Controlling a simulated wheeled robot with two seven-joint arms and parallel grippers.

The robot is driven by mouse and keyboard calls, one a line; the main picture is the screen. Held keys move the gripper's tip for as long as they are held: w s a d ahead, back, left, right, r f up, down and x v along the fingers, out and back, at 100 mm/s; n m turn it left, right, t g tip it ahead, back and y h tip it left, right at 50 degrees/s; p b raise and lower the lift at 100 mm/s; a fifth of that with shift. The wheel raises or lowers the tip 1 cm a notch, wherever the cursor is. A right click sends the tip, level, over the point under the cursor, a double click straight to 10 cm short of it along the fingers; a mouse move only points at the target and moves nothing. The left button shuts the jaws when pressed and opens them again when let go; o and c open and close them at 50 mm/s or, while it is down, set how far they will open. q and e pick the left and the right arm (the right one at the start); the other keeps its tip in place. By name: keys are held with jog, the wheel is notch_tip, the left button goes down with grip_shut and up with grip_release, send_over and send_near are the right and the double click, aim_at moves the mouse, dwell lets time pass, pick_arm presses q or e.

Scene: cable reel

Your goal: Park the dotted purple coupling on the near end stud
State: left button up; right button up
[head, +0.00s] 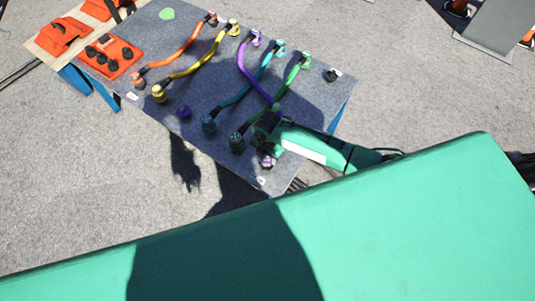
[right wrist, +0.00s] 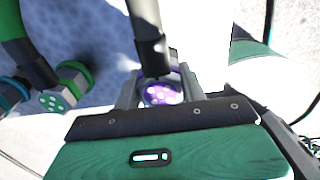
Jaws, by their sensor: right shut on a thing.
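My right gripper (right wrist: 158,92) is shut on the dotted purple coupling (right wrist: 160,94), whose pale-dotted purple face shows between the fingers in the right wrist view. A dark hose end runs up from it. In the head view the coupling (head: 267,161) shows as a small lilac piece below my right wrist, over the table's near end. The purple hose (head: 243,66) runs from the far row and passes behind my wrist. The near end stud is not clearly visible; I cannot tell whether the coupling touches it. My left gripper is not in view.
The green coupling (head: 236,143) and teal coupling (head: 208,124) stand close to the left. A short purple fitting (head: 183,111) stands bare on the grey table (head: 165,60). A dark stud (head: 332,75) stands at the right end. Yellow and orange hoses lie farther left.

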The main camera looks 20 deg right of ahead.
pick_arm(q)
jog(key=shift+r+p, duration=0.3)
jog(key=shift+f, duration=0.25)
pick_arm(e)
jog(key=shift+f, duration=0.4)
jog(key=o, duration=1.2)
jog(key=shift+r, duration=0.8)
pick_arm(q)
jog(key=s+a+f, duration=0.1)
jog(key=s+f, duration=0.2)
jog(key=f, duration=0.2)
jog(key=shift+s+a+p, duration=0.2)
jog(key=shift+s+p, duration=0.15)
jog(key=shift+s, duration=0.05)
pick_arm(e)
notch_tip(320, 180, up, 12)
jog(key=shift+r, duration=0.1)
